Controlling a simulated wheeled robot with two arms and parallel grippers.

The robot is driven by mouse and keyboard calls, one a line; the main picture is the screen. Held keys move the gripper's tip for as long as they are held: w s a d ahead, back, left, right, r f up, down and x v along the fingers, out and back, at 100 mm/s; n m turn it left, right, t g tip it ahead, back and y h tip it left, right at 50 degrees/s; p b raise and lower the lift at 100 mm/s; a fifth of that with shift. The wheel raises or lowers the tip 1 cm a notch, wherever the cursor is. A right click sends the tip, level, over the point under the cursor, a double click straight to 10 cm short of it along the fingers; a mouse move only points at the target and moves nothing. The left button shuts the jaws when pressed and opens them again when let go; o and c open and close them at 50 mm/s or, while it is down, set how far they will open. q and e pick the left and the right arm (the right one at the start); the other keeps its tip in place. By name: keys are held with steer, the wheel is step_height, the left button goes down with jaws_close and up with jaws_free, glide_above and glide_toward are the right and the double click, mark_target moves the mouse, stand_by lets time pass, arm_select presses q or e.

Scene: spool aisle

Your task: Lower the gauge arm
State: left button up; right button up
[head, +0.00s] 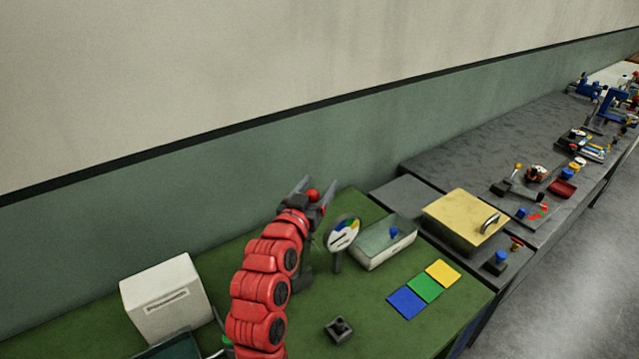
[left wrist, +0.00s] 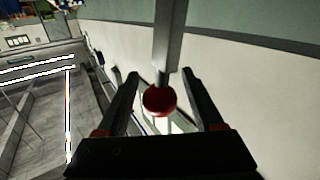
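The gauge (head: 342,233) has a round white face with coloured segments and stands on the green bench top. A red ball knob (head: 313,195) shows between the fingers of my left gripper (head: 317,184). In the left wrist view the knob (left wrist: 160,100) sits at the end of a straight grey bar, the gauge arm (left wrist: 168,40). There my left gripper (left wrist: 160,75) is open, one finger on each side of the knob, with visible gaps. My left forearm and gripper hide part of the gauge's base and arm in the head view. My right gripper is not in view.
A grey tray (head: 388,254) with a blue knob stands right of the gauge. A yellow-lidded box (head: 461,223) is farther right. Blue, green (head: 425,288) and yellow squares lie in front. A white box (head: 162,299) stands at left, a small dark block (head: 339,329) at front.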

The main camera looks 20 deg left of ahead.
arm_select(q)
steer(key=shift+s, duration=0.1)
steer(key=shift+c, duration=1)
jaws_close()
